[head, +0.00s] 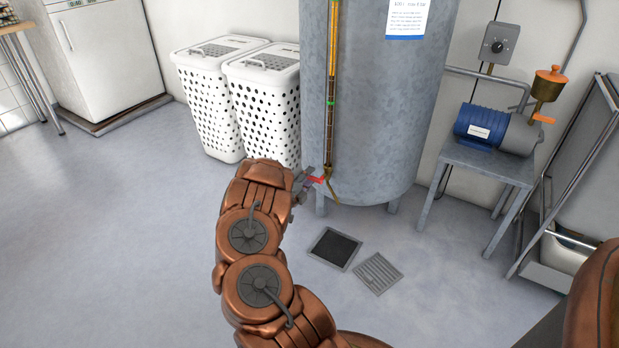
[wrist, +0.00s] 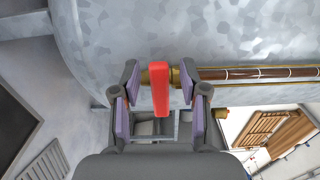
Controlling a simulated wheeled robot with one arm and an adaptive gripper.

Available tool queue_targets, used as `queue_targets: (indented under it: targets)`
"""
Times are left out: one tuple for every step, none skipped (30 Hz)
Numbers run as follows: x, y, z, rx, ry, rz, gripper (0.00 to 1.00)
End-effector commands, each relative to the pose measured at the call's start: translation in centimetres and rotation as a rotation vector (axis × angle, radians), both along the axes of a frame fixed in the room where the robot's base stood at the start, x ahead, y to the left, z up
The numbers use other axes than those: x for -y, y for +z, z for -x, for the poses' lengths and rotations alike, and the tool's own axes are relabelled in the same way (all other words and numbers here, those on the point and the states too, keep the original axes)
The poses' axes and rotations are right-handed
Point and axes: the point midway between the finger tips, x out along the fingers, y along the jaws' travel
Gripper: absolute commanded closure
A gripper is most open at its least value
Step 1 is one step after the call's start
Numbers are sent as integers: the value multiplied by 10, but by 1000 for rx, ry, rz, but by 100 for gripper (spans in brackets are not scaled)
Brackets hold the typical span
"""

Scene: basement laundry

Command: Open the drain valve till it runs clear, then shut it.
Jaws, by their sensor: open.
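The drain valve's red lever (head: 316,180) sits at the foot of the sight tube (head: 332,90) on the grey galvanised tank (head: 390,110). In the wrist view the red lever (wrist: 160,88) stands between my gripper's jaws (wrist: 159,82), crosswise to the tube, whose contents look brown (wrist: 255,73). My gripper is open, one finger on each side of the lever, with gaps visible. In the head view my gripper (head: 304,184) is at the lever, partly hidden by my arm. A short brass spout (head: 333,195) hangs below the valve. I see no water stream from it.
A dark square floor opening (head: 335,248) and a slotted metal grate (head: 377,272) lie in front of the tank. White perforated hampers (head: 262,105) stand left of it. A blue motor (head: 482,125) on a grey stand (head: 480,163) is at right. The left floor is clear.

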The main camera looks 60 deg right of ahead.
Motion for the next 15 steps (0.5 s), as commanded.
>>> queue_targets:
  targets:
    - [-5,0,-1,1,2,-3,56]
    - [-9,0,-1,1,2,-3,56]
    - [-15,-1,0,0,2,-4,56]
    - [-20,-1,0,0,3,-3,56]
    - [-25,0,0,0,3,-3,56]
    - [-32,-1,0,0,4,-4,56]
    - [-38,-1,0,0,3,-5,56]
    - [-43,-1,1,0,2,-5,56]
    - [-52,-1,1,0,2,-4,56]
    - [-58,-1,2,-1,3,-4,56]
    - [-64,-2,2,-1,4,-5,56]
    - [-71,-1,2,0,4,-5,56]
    - [-76,-1,2,0,4,-5,56]
    - [-81,0,2,1,2,-2,56]
    - [-87,0,3,2,1,-1,56]
